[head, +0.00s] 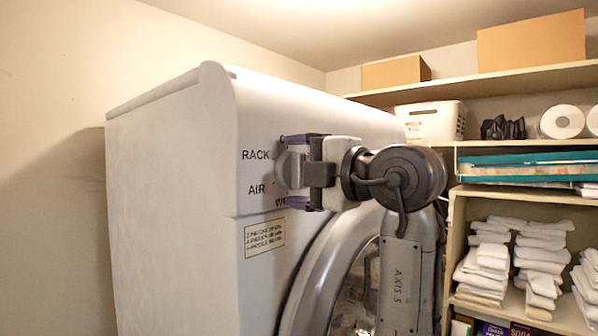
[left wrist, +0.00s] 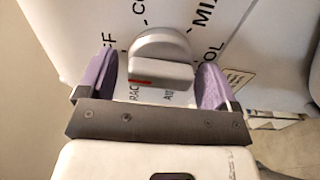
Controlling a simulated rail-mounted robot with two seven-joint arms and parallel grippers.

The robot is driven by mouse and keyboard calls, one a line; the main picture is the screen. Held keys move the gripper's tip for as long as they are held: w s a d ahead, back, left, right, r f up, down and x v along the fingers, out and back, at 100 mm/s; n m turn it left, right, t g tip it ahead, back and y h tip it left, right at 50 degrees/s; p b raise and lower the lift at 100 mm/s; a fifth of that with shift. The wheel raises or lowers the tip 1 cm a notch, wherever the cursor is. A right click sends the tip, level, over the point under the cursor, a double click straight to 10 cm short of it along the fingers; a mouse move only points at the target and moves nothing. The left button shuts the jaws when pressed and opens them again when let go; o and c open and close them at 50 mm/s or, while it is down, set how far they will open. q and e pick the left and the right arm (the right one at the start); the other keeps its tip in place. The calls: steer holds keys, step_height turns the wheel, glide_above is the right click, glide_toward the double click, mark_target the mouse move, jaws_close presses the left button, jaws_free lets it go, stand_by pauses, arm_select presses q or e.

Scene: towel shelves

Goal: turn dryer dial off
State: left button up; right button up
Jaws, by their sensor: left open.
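The dryer (head: 165,170) is a large white machine with a round door, seen at an angle in the head view. Its grey dial (head: 284,170) is on the upper front panel, among printed labels. The dial also shows in the left wrist view (left wrist: 160,52), with a red mark on its raised handle, close to the letters "RAC". A label ending in "FF" is at upper left. My left gripper (head: 287,172) is open, with its purple fingers on either side of the dial. In the left wrist view, gaps show between the fingers and the dial. My right gripper is out of view.
Shelves (head: 520,192) stand right of the dryer with folded white towels (head: 487,262), a white basket (head: 432,120), paper rolls (head: 562,122) and cardboard boxes (head: 395,72). The dryer door (head: 318,275) lies just below my left gripper. A bare wall is at left.

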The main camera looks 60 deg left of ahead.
arm_select(q)
steer(key=b+v, duration=0.3)
steer(key=v, duration=1)
steer(key=shift+d, duration=0.3)
steer(key=shift+w, duration=0.1)
